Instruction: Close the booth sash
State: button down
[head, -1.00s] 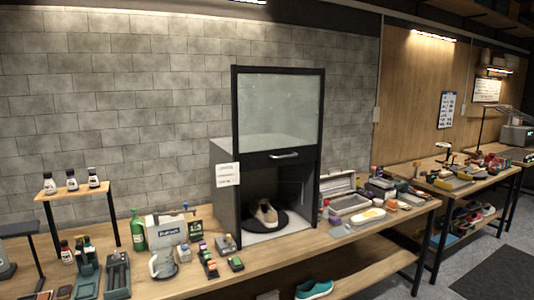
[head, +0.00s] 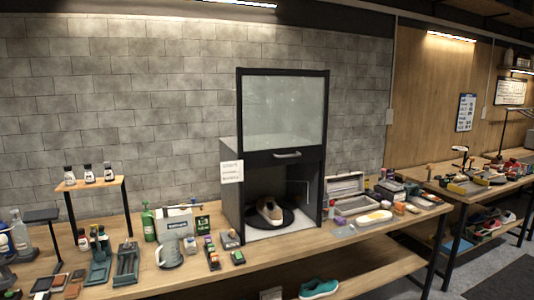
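The booth (head: 232,205) is a dark box standing on the wooden bench. Its sash (head: 284,108) is a glass panel in a black frame, raised high above the opening. A silver bar handle (head: 287,155) sits on the sash's lower rail. The opening below is uncovered, and a beige sneaker (head: 269,210) rests inside on a round black turntable (head: 285,217). My gripper is not in view.
An open metal case (head: 345,187) and several small items stand to the right. A teal shoe (head: 318,288) lies on the lower shelf.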

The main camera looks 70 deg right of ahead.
aim_at(261, 159)
jog(key=z, duration=0.4)
jog(key=k, duration=0.15)
jog(key=u, duration=0.4)
jog(key=i, duration=0.45)
jog(key=u, duration=1.45)
jog(key=k, duration=0.1)
jog(key=z, duration=2.55)
